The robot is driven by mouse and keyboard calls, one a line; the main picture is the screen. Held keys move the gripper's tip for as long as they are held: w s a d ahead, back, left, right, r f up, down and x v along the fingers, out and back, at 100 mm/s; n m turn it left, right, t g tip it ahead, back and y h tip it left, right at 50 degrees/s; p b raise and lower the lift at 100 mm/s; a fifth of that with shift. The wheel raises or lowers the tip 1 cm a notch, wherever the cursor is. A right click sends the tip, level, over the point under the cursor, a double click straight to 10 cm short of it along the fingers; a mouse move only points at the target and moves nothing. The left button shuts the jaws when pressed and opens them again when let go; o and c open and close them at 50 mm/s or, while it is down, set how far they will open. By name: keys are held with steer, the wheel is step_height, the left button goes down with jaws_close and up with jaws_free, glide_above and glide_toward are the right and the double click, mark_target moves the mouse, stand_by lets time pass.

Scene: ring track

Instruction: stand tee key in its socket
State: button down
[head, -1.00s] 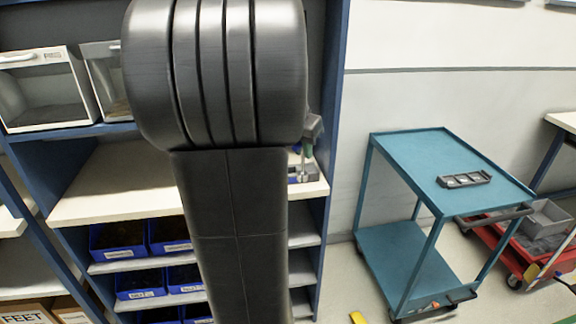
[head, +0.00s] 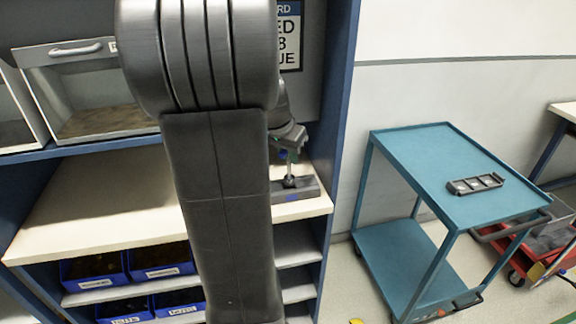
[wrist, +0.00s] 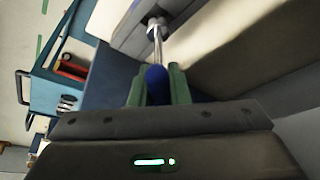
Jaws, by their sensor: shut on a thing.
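The tee key has a blue top (wrist: 157,76) and a bright metal shaft (wrist: 157,42). My gripper (wrist: 158,84) is shut on the blue part with its green fingers, one on each side. In the head view my gripper (head: 289,153) shows past my arm, with the key's shaft (head: 290,178) upright below it. The shaft's lower end meets a round collar (wrist: 156,22) on a grey block (head: 307,188) that lies on the bench. How deep the shaft sits in the socket cannot be told. My arm hides the block's left part.
The pale bench top (head: 90,210) is clear left of my arm, under a cabinet (head: 90,85). A blue upright stands close right of the block. A teal cart (head: 430,160) bears a dark tray (head: 475,184).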

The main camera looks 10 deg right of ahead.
mark_target(288, 167)
steer(key=shift+s+a+f, duration=0.1)
steer(key=shift+s+f, duration=0.05)
steer(key=shift+f, duration=0.75)
steer(key=shift+s+f, duration=0.15)
steer(key=shift+f, duration=0.7)
steer(key=c, duration=1.4)
jaws_free()
steer(key=shift+w+f, duration=0.1)
steer(key=shift+o, duration=0.2)
steer(key=shift+r, duration=0.55)
steer(key=v, duration=1.1)
steer(key=shift+r, duration=0.1)
